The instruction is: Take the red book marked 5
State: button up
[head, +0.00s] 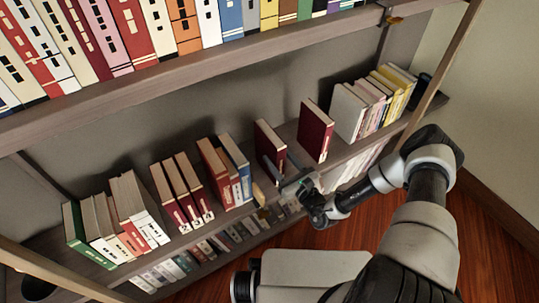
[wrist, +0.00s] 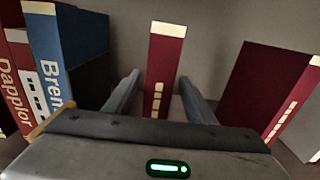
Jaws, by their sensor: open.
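A dark red book (head: 269,140) stands upright and alone on the middle shelf. In the wrist view this book (wrist: 163,69) stands between the two fingers of my gripper (wrist: 159,98), with a gap on each side. Its spine has pale block marks, and I cannot read a number on it. My gripper (head: 283,174) is open at the front of the shelf. A second dark red book (head: 315,131) stands to the right, tilted in the wrist view (wrist: 268,85). Several dark red books (head: 181,192) with numbered spines stand further left; I cannot read a clear 5 there.
A blue book (wrist: 72,55) stands close left of my gripper, beside red and white ones (head: 213,170). Pale and yellow books (head: 370,100) fill the right end. The upper shelf board (head: 200,62) runs above. Bare shelf lies between the lone books.

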aim_at(269, 147)
jog(key=shift+b+x, duration=0.85)
jog(key=shift+x, duration=1.95)
jog(key=shift+s+r, duration=0.1)
jog(key=shift+r, duration=0.1)
grip_shut()
jog(key=shift+a+r, duration=0.1)
jog(key=shift+r, duration=0.05)
